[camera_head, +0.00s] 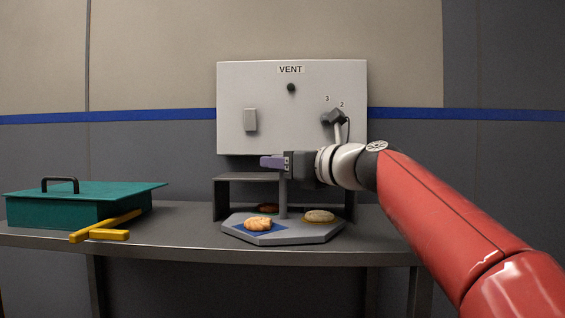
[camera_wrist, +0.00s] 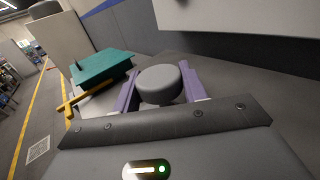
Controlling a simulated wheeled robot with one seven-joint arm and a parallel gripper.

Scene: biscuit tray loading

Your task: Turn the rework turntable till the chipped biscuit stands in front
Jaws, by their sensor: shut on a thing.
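The rework turntable (camera_head: 292,236) is a grey many-sided plate on the table, with an upright centre post (camera_head: 283,197). My gripper (camera_head: 272,161) has purple fingers and is at the top of the post. In the wrist view my gripper (camera_wrist: 160,88) is shut on a round grey knob (camera_wrist: 161,80), one finger on each side. A golden, uneven biscuit (camera_head: 258,224) lies on a blue patch (camera_head: 277,229) at the plate's front left. A pale round biscuit (camera_head: 319,216) lies at the right. A dark reddish biscuit (camera_head: 268,207) is at the back, partly hidden. I cannot tell which biscuit is chipped.
A teal box (camera_head: 75,209) with a dark handle stands at the left, with a yellow T-shaped tool (camera_head: 104,232) beside it. A grey shelf (camera_head: 226,200) stands behind the turntable. A white VENT panel (camera_head: 260,90) with controls is above. The table (camera_head: 185,232) between box and turntable is clear.

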